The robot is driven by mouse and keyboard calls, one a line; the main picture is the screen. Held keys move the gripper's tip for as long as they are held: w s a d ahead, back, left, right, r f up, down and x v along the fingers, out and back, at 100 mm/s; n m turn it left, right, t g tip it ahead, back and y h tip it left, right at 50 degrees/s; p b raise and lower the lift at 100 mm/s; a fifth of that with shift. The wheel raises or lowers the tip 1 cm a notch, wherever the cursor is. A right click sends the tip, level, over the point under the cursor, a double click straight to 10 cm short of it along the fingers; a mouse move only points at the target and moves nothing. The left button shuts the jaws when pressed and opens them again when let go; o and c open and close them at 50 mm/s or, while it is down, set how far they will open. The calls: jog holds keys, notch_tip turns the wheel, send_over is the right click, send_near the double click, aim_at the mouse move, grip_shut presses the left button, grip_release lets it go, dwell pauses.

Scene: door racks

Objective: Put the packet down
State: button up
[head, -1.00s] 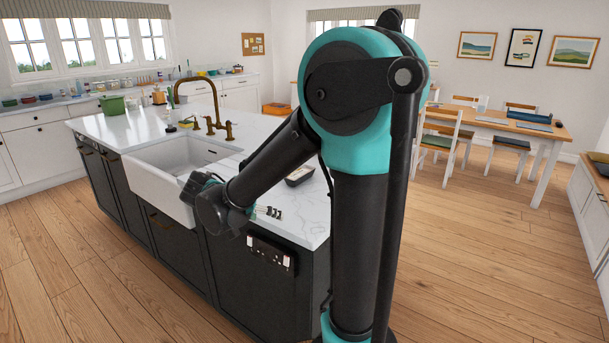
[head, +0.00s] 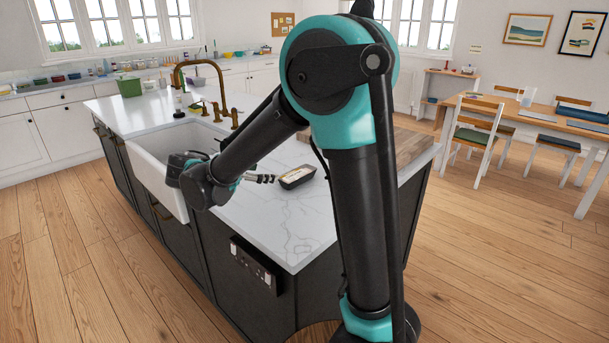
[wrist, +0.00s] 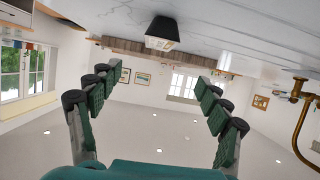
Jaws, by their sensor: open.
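A small black tray-like packet (head: 298,176) with a pale label rests on the white marble island top, just right of my gripper in the head view. My gripper (head: 268,178) is open, with its fingers pointing at the packet from the sink side. In the wrist view, which is upside down, the packet (wrist: 162,35) stands on the counter beyond the open fingers (wrist: 157,78). Nothing is between the fingers. The packet appears apart from them.
The white sink (head: 160,170) and brass tap (head: 222,105) lie left of my gripper. A wooden board (head: 408,146) lies on the island behind my arm. Bare marble (head: 285,225) lies in front of the packet. A dining table (head: 540,122) stands farther right.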

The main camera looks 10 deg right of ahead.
aim_at(298, 172)
jog(key=x, duration=1.6)
jog(key=shift+w+d, duration=0.2)
jog(key=shift+d, duration=0.2)
jog(key=c, duration=1.6)
